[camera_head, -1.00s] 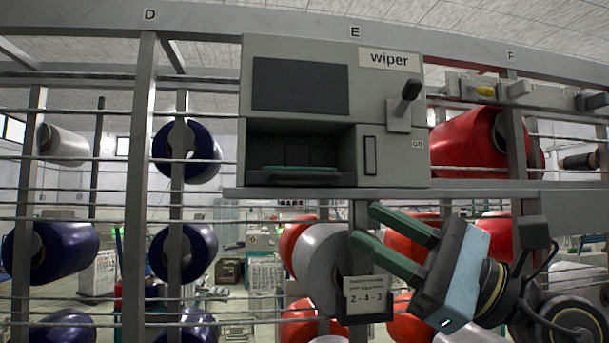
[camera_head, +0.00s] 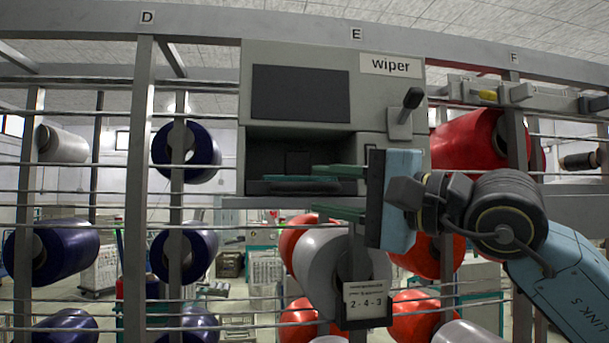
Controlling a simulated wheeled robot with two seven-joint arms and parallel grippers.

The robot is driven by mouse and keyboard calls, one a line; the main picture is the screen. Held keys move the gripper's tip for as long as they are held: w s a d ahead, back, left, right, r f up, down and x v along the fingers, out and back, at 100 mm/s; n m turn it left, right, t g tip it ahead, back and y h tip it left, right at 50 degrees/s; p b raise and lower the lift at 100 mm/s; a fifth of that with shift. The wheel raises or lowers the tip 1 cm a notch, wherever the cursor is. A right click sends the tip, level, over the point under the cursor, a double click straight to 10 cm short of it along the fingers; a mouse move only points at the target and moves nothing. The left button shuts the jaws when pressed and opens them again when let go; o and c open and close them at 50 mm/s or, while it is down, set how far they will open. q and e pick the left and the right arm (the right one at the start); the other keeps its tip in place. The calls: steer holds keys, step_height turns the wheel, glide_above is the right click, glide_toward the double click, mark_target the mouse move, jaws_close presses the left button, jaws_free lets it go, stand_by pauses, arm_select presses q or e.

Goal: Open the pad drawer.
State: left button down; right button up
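The grey wiper box (camera_head: 399,91) hangs on the rack under letter E. In its lower left recess lies a dark flat drawer with a teal pad (camera_head: 290,183); it sits within the recess. My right gripper (camera_head: 315,189) is open, its two green fingers pointing left. One finger is at the height of the recess, the other below the box's bottom edge, with the drawer's right end between them in the picture. I cannot tell whether they touch it. The hand hides the box's lower right part. My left gripper is out of view.
A card reading 2-4-3 (camera_head: 365,302) hangs below. Red bobbins (camera_head: 467,139) and blue bobbins (camera_head: 62,252) sit on the rack, behind thin horizontal rails. A grey ledge runs right of the box.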

mark_target(312, 188)
steer(key=shift+p+x, duration=0.5)
steer(key=shift+x, duration=1.75)
jaws_close()
